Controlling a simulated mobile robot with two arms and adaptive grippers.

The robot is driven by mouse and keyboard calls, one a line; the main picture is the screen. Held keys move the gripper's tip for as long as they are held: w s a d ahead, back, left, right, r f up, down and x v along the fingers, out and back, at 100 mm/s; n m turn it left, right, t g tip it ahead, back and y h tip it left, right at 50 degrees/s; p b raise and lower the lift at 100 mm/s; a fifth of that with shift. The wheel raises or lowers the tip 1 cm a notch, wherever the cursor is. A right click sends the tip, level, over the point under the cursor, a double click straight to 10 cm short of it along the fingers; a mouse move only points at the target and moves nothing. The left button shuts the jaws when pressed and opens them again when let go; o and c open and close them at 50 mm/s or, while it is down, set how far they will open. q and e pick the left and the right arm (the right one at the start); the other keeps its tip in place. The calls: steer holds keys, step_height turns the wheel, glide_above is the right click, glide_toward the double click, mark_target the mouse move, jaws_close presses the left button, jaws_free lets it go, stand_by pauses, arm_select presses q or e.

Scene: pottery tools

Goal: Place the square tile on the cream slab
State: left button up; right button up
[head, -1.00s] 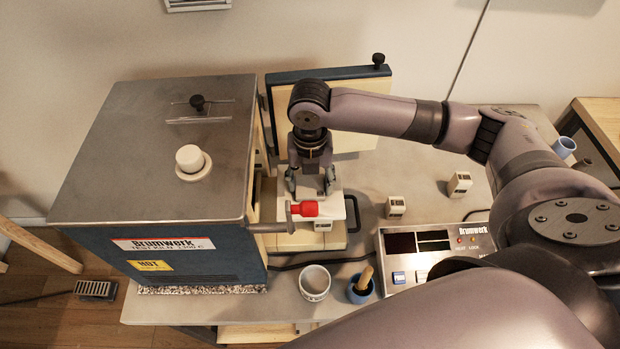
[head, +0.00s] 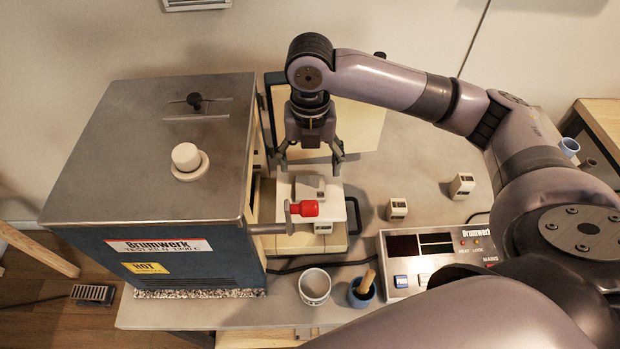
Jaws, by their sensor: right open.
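The square tile (head: 309,183) appears as a small greyish-white piece on the back part of the cream slab (head: 336,207). It seems to lie on the slab, though its exact contact is hard to see from above. My right gripper (head: 310,158) is open and empty, its fingers spread just above and behind the tile, apart from it. A red handle (head: 305,208) on the kiln's lever covers part of the slab in this view. My left gripper is not in view.
The kiln (head: 150,150) stands close on the left, its lever reaching across the slab's front. Its door (head: 355,125) is behind my gripper. Small white blocks (head: 397,208) (head: 461,185), a white cup (head: 314,286), a blue cup (head: 362,292) and a control box (head: 425,255) stand around.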

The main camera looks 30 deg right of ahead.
steer(key=shift+r+b, duration=0.4)
steer(key=shift+r, duration=2.35)
